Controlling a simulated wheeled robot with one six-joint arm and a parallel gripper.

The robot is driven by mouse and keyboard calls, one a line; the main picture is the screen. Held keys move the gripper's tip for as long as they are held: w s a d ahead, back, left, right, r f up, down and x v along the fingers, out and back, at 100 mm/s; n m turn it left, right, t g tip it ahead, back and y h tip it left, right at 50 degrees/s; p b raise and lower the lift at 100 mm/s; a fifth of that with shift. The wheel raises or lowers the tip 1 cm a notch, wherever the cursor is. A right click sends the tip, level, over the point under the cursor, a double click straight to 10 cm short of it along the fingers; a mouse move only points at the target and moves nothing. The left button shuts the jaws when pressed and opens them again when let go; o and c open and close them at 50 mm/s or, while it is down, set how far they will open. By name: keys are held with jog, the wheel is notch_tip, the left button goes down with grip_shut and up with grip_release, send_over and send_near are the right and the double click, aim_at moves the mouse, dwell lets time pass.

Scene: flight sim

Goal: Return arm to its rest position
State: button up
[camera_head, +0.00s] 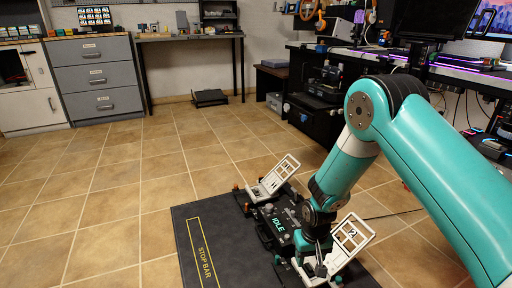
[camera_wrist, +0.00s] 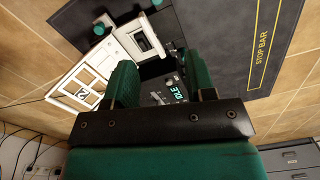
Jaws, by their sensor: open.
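My teal arm reaches down from the right in the head view. My gripper (camera_head: 318,245) hangs low over a dark pedal unit (camera_head: 275,228) with a lit "IDLE" label. In the wrist view my gripper (camera_wrist: 160,72) shows two green fingers spread apart, with nothing seen held between them. The "IDLE" panel (camera_wrist: 172,92) lies beyond the gap. A white pedal plate marked 2 (camera_head: 350,236) is right beside the gripper; the plate also shows in the wrist view (camera_wrist: 84,86). Whether the fingers touch the unit cannot be told.
A second white pedal plate (camera_head: 278,175) stands left of the gripper. The unit sits on a dark mat (camera_head: 190,225) marked "STOP BAR". A black desk (camera_head: 345,105) with equipment is behind the arm. A grey drawer cabinet (camera_head: 97,76) is at back left. Open tiled floor lies left.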

jog(key=s+a+r+n+y+p, duration=0.1)
jog(key=s+a+r+p, duration=0.15)
jog(key=r, duration=1.45)
jog(key=s+a+r+n+y+p, duration=0.25)
jog(key=s+r+n+p, duration=0.3)
jog(key=s+r, duration=1.85)
notch_tip(320, 180, up, 38)
jog(key=w+p, duration=0.1)
jog(key=p, duration=3.5)
jog(key=shift+w+d+r+p, duration=0.2)
jog(key=shift+w+d+p, duration=0.05)
jog(key=shift+w+p, duration=0.1)
